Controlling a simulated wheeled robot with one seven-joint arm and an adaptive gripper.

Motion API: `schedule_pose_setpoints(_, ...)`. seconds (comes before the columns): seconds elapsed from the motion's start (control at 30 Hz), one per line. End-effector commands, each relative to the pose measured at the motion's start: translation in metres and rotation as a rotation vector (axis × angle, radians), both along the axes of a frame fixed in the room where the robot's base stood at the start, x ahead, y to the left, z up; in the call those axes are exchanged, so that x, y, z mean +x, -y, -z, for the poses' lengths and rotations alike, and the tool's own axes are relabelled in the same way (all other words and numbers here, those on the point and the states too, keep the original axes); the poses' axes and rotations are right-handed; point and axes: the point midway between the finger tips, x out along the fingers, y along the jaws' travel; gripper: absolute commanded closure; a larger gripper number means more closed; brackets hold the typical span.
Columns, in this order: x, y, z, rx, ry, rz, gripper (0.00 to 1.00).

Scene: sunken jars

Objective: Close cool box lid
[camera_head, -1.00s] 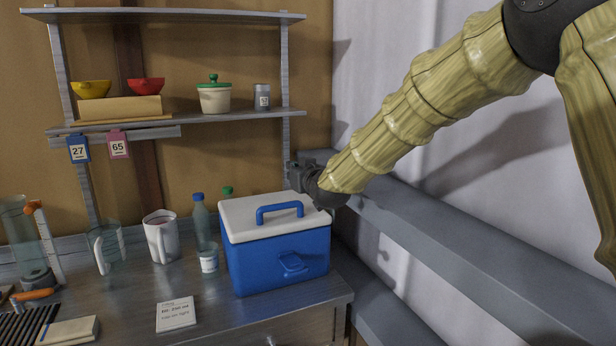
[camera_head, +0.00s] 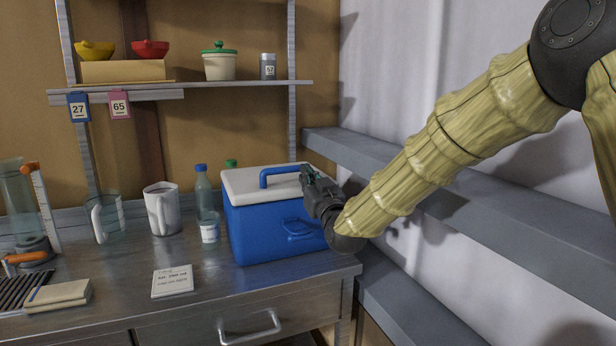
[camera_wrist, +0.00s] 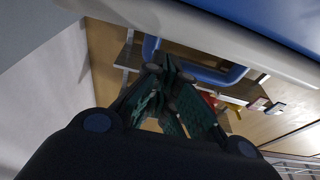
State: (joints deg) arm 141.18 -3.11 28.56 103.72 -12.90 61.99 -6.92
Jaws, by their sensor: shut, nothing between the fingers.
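The cool box (camera_head: 262,232) is blue and stands near the right end of the metal bench. Its white lid (camera_head: 243,183) lies over the top and looks flat on the body; I cannot tell whether a thin gap is left. A blue handle (camera_head: 264,179) is on the lid, and a blue latch (camera_head: 297,228) is on the front. My gripper (camera_head: 305,173) is shut and empty over the lid's right part, hiding that side and part of the handle. In the wrist view, my fingertips (camera_wrist: 168,70) are close to the handle (camera_wrist: 205,70) and lid edge (camera_wrist: 215,42); contact is unclear.
A label card (camera_head: 172,281) lies in front. Grey ledges (camera_head: 450,200) run along the right wall. The bench front before the box is clear.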

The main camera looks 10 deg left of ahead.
Motion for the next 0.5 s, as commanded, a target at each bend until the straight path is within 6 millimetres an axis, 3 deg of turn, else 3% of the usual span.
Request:
schedule_pose_setpoints(0.13,-0.002,0.001,0.013,-0.001,-0.001,0.000,1.00)
schedule_pose_setpoints(0.5,-0.004,0.002,0.023,-0.004,-0.006,-0.001,1.00)
